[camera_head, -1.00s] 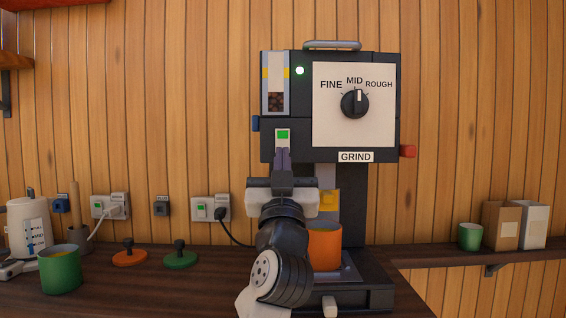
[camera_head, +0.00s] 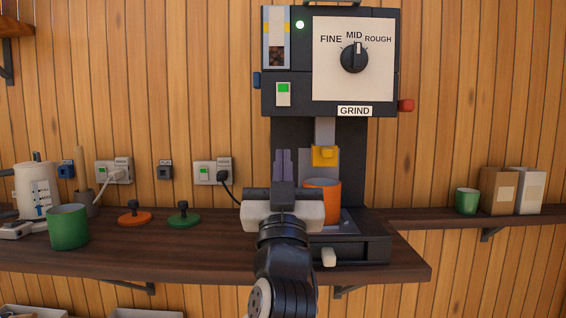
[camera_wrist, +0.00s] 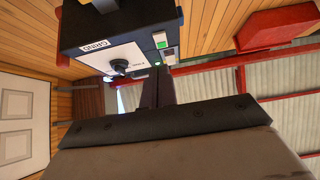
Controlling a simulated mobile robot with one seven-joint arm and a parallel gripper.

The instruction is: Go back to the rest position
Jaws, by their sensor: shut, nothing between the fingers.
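My gripper (camera_head: 283,164) is shut and empty, with its fingers pointing up. It is in front of the lower part of the black coffee grinder (camera_head: 386,140), left of the orange cup (camera_head: 323,200). The cup stands on the grinder's base under the yellow spout (camera_head: 324,156), partly hidden by my gripper. The grinder's switch (camera_head: 283,94) shows green above my fingertips and apart from them. A green light is lit near the top. The dial (camera_head: 354,58) has its white mark pointing up near MID.
A green cup (camera_head: 68,228), a white kettle (camera_head: 36,185), and an orange and a green tamper (camera_head: 184,217) stand on the counter's left. A shelf at right holds a small green cup (camera_head: 466,201) and two boxes (camera_head: 497,190). Wall sockets line the back.

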